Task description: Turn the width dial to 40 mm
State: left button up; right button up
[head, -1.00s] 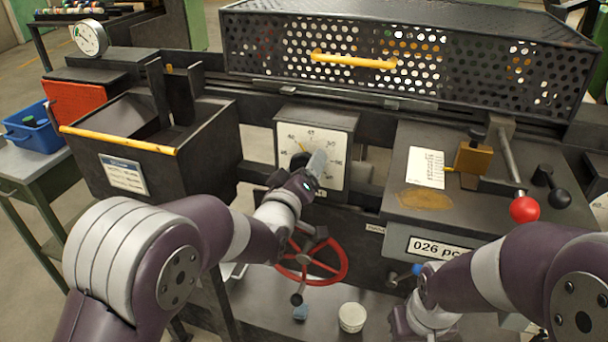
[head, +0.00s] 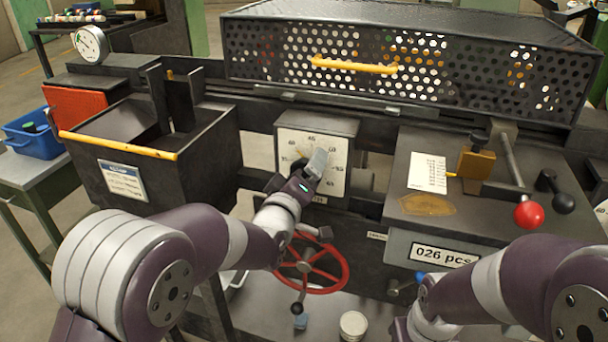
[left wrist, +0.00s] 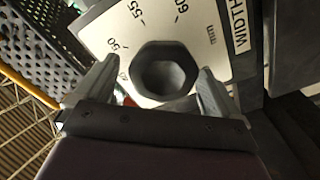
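The width dial is a white square plate (head: 337,181) with a black scale on the front of the machine. In the left wrist view its dark, many-sided knob (left wrist: 165,72) sits between my left gripper's fingers. The marks 50, 55 and 60 mm and part of a WIDTH label (left wrist: 241,30) show there. A bit of red shows beside the knob, partly hidden. My left gripper (left wrist: 160,80) is open, with one finger on each side of the knob and small gaps visible. In the head view the gripper (head: 317,163) covers the knob. My right gripper's fingers are out of view.
A red handwheel (head: 343,270) is below the dial. A bin with a yellow edge (head: 115,146) stands to the left, and a perforated guard (head: 270,55) is above. A red-knobbed lever (head: 528,215) and a counter plate (head: 443,253) are to the right.

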pick_arm(q)
jog(key=shift+s+f, duration=0.1)
jog(key=shift+f, duration=0.05)
jog(key=v, duration=1.2)
jog(key=shift+s+p, duration=0.3)
jog(key=shift+p, duration=0.1)
jog(key=shift+a, duration=0.1)
